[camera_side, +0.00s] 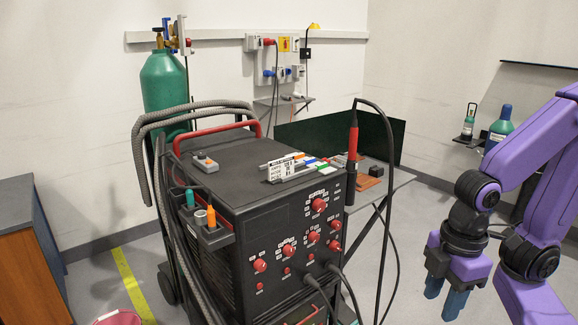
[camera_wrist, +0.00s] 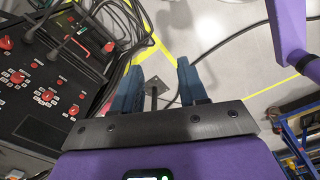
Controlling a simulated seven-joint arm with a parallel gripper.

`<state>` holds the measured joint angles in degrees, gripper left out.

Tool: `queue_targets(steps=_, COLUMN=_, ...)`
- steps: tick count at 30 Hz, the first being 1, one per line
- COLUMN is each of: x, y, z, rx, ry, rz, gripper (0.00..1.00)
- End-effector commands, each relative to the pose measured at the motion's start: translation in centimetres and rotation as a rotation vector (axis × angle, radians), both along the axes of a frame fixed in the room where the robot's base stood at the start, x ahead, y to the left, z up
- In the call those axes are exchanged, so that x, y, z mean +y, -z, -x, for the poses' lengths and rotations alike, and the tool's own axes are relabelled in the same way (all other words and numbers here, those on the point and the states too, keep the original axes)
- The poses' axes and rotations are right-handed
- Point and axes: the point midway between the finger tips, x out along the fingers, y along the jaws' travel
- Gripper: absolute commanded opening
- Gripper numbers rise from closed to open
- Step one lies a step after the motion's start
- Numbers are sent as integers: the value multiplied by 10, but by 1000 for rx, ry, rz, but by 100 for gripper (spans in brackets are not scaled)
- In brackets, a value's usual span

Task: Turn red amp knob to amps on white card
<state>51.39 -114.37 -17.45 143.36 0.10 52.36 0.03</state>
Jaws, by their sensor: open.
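The black welding machine's front panel carries several red knobs, including a large upper one (camera_side: 318,204); I cannot tell from the labels which is the amp knob. Red knobs also show at the left of the wrist view (camera_wrist: 47,96). A white card (camera_side: 288,165) with black print stands on top of the machine; its print is too small to read surely. My gripper (camera_side: 445,293) is to the right of the machine, apart from the panel, with its blue fingers pointing down. In the wrist view its fingers (camera_wrist: 164,68) are wide apart with nothing between them.
A red-and-black torch (camera_side: 352,140) hangs at the machine's right corner, its cable looping down before the panel's right side. Thick cables leave the panel low down. A table (camera_side: 400,178) with a dark green screen stands behind. Floor between gripper and machine is open.

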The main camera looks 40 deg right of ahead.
Motion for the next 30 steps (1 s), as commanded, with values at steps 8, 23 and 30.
queue_targets(steps=8, x=7, y=5, z=-10, rx=-16, ry=26, rz=-24, gripper=70)
queue_targets(steps=23, x=47, y=66, z=-159, rx=-302, ry=321, rz=-352, gripper=70)
queue_targets(steps=30, x=26, y=91, z=-230, rx=-487, ry=455, rz=-499, gripper=70)
